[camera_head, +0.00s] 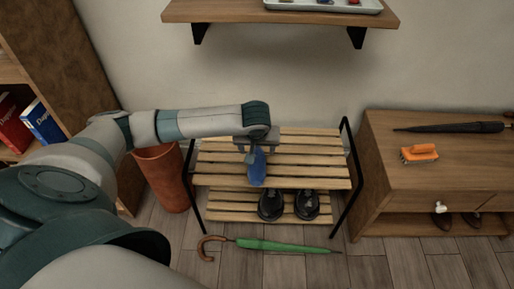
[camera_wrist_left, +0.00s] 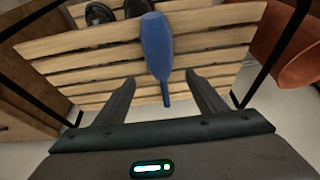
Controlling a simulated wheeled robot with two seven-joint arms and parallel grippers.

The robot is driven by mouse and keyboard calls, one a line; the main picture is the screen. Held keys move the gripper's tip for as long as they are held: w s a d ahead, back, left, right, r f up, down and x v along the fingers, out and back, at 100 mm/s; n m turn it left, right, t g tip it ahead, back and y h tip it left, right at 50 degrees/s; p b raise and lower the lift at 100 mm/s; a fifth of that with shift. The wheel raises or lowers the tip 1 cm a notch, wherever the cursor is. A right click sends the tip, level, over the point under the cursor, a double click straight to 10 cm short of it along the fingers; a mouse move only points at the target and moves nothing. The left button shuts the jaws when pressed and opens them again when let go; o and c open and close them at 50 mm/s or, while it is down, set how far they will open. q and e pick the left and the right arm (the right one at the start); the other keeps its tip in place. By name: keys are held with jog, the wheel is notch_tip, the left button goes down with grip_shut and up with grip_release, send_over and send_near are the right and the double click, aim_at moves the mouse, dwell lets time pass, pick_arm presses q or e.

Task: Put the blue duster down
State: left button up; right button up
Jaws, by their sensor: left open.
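The blue duster (camera_head: 257,168) is at the upper slatted shelf of the wooden rack (camera_head: 325,172), just below my left gripper (camera_head: 259,150). In the left wrist view the duster (camera_wrist_left: 156,50) lies along the view, its wide blue part away from me and its thin handle end between the fingers. My left gripper (camera_wrist_left: 164,92) is open, with a gap on both sides of the handle. Whether the duster rests fully on the slats is hard to tell. My right gripper is not in view.
Dark shoes (camera_head: 289,205) stand on the lower shelf. A green umbrella (camera_head: 285,246) lies on the floor in front. A terracotta bin (camera_head: 163,178) stands left of the rack. A cabinet (camera_head: 440,177) at right holds an orange brush (camera_head: 419,153) and a black umbrella (camera_head: 455,127). A wall shelf (camera_head: 280,11) hangs above.

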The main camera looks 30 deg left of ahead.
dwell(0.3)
pick_arm(q)
jog(key=s+d+f+m+t+h, duration=0.15)
jog(key=s+d, duration=0.25)
jog(key=d, duration=0.4)
jog(key=s+d+f+m+h, duration=0.3)
jog(key=s+d, duration=0.1)
jog(key=d, duration=0.4)
jog(key=s+d+f+m+h, duration=0.2)
jog(key=s+d, duration=0.1)
jog(key=d, duration=0.4)
jog(key=s+d+r+m+t+h, duration=0.1)
jog(key=s+d+m+t+h, duration=0.1)
jog(key=s+d, duration=0.4)
jog(key=s+a+r+t+y, duration=0.2)
jog(key=s+a, duration=0.3)
jog(key=s, duration=0.1)
jog(key=shift+s+a+t, duration=0.3)
jog(key=shift+t, duration=0.05)
jog(key=shift+m, duration=0.25)
